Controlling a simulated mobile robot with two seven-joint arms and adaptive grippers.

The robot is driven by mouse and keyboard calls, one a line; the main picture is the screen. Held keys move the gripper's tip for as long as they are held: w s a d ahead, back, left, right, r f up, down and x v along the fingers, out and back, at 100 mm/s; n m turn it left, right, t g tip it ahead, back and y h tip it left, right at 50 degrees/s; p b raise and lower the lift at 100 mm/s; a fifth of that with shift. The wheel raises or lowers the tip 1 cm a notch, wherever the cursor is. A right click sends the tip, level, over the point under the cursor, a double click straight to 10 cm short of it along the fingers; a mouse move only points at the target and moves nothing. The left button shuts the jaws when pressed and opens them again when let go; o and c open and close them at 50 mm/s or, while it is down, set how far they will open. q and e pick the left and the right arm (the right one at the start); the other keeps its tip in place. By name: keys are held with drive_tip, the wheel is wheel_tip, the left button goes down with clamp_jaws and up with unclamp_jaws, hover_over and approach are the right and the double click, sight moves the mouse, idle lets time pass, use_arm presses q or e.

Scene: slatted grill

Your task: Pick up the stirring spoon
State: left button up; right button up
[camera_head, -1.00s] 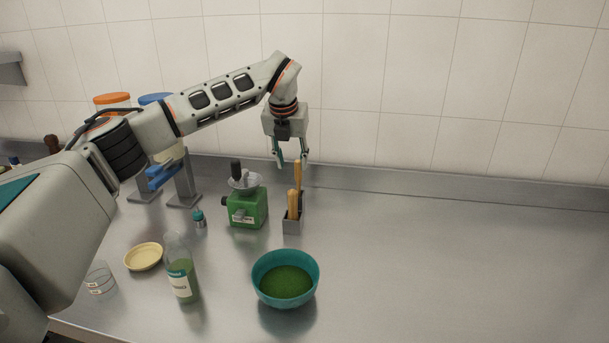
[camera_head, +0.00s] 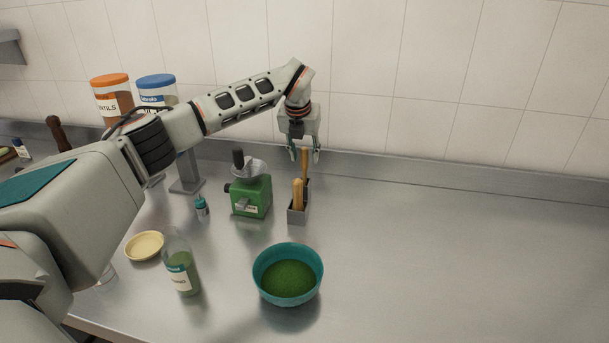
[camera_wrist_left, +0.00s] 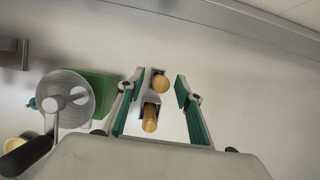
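Two wooden handles stand upright in a small grey holder (camera_head: 297,217). The rear handle (camera_head: 305,167) is taller and thinner in the head view; the front handle (camera_head: 297,194) is thicker. Their lower ends are hidden in the holder, so I cannot tell which is the stirring spoon. My left gripper (camera_head: 305,157) is open and points down, its fingers at the height of the rear handle's top. In the left wrist view the rear handle (camera_wrist_left: 159,82) lies between the open fingertips, apart from both, and the front handle (camera_wrist_left: 150,119) is nearer the palm. My right gripper is not in view.
A green grinder (camera_head: 250,196) stands just left of the holder. A teal bowl of green contents (camera_head: 287,280) is in front. A bottle (camera_head: 181,268), a cream dish (camera_head: 145,246) and lidded jars (camera_head: 113,98) are further left. The steel counter to the right is clear.

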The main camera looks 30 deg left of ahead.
use_arm(q)
drive_tip(key=shift+w+f, duration=0.15)
drive_tip(key=shift+f, duration=0.2)
drive_tip(key=shift+c, duration=0.2)
clamp_jaws()
wheel_tip(320, 180, up, 20)
idle(0.6)
drive_tip(key=c, duration=0.8)
unclamp_jaws()
